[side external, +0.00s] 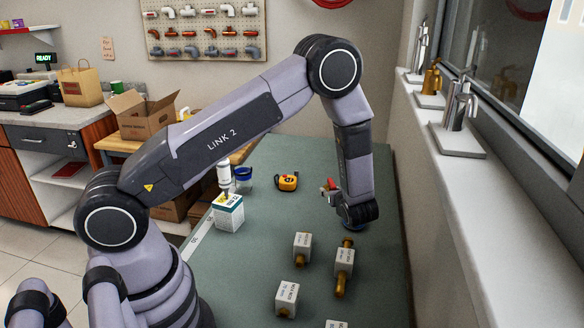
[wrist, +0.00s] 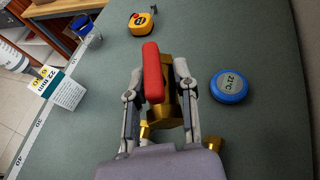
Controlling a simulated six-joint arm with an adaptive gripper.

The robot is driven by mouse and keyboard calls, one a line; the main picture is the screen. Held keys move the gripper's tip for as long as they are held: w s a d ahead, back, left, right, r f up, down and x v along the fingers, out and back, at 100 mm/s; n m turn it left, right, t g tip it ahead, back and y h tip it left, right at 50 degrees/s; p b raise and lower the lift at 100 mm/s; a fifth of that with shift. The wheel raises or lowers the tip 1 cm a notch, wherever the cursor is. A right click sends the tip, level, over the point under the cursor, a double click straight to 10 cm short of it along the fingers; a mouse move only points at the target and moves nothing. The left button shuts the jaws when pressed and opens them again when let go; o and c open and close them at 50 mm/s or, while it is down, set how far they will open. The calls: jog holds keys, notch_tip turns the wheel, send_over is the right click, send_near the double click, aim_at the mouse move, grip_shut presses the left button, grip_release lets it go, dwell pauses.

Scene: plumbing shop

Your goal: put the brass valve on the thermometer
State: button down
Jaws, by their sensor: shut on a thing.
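The brass valve (wrist: 168,115) with its red lever handle (wrist: 152,72) sits between the fingers of my gripper (wrist: 158,85) in the wrist view. My gripper is shut on it. The thermometer (wrist: 230,86) is a round blue disc with a pale face showing digits; it lies flat on the bench, right of my gripper and apart from the valve in that view. In the side view the red handle (side external: 328,185) shows left of my wrist, which hides most of the valve and fingers. The valve's height over the bench is hard to tell.
A yellow tape measure (side external: 288,181) lies on the green bench (side external: 235,275). A white box (side external: 228,212), a white bottle (side external: 224,176) and a blue-topped jar (side external: 243,179) stand at the left edge. Several labelled blocks, some with brass fittings (side external: 343,270), stand in front.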

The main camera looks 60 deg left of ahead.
jog(key=w+f, duration=0.3)
jog(key=w+a+f, duration=0.1)
jog(key=w+f, duration=0.1)
jog(key=w, duration=0.2)
jog(key=w+a+f, duration=0.1)
jog(key=w+f, duration=0.2)
jog(key=w, duration=0.1)
jog(key=shift+w+f, duration=0.15)
jog(key=shift+f, duration=0.15)
jog(key=shift+w+f, duration=0.15)
jog(key=shift+f, duration=1.55)
jog(key=shift+f, duration=0.2)
jog(key=c, duration=0.9)
grip_release()
jog(key=shift+o, duration=0.2)
